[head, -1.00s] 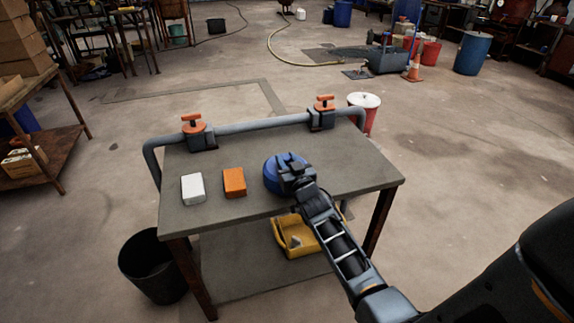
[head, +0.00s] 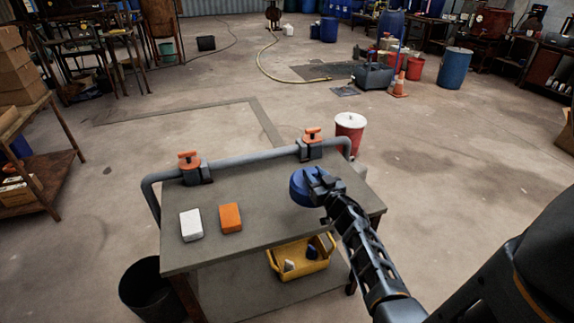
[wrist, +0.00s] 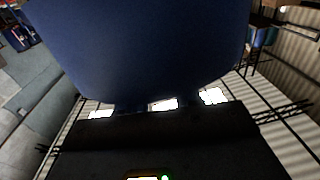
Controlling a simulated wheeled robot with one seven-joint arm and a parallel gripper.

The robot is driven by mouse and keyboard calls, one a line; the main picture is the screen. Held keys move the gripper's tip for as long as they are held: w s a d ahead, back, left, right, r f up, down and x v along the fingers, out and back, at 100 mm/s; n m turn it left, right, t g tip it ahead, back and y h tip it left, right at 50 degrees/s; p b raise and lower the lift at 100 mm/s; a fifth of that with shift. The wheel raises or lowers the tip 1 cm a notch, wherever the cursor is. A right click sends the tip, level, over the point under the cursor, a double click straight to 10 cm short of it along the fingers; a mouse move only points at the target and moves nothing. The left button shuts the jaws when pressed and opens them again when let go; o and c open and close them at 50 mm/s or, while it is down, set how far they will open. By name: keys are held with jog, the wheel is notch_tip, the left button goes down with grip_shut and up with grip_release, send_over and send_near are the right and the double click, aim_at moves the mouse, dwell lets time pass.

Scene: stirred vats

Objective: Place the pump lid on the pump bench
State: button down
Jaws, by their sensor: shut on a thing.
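The round blue pump lid (head: 301,188) is held in my dark gripper (head: 316,184) over the right part of the grey pump bench (head: 262,196). The lid looks tilted and seems raised off the top; the gap under it is hard to judge. My gripper is shut on the lid's right side. In the wrist view the blue lid (wrist: 140,50) fills the upper middle and hides much of what lies beyond. The dark gripper body crosses below it, and the fingertips are mostly hidden.
A white block (head: 191,224) and an orange block (head: 230,217) lie on the bench's left half. A grey pipe (head: 245,160) with two orange-handled valves runs along its back. A yellow bin (head: 300,259) sits on the lower shelf. A black bucket (head: 150,290) stands left.

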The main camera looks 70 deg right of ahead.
jog(key=shift+s+r, duration=0.1)
jog(key=shift+r, duration=0.05)
jog(key=w+a+f+n+t+y, duration=0.25)
jog(key=w+a, duration=0.35)
jog(key=a, duration=0.5)
jog(key=w+a+f+n+t+y, duration=0.2)
jog(key=w+a+f+n+y, duration=0.15)
jog(key=w+a, duration=0.55)
jog(key=w+a+f+n+y+b, duration=0.1)
jog(key=a+n+y, duration=0.2)
jog(key=a, duration=2.5)
jog(key=t+y, duration=0.1)
jog(key=y, duration=0.3)
jog(key=shift+d+f, duration=0.1)
jog(key=shift+d, duration=0.05)
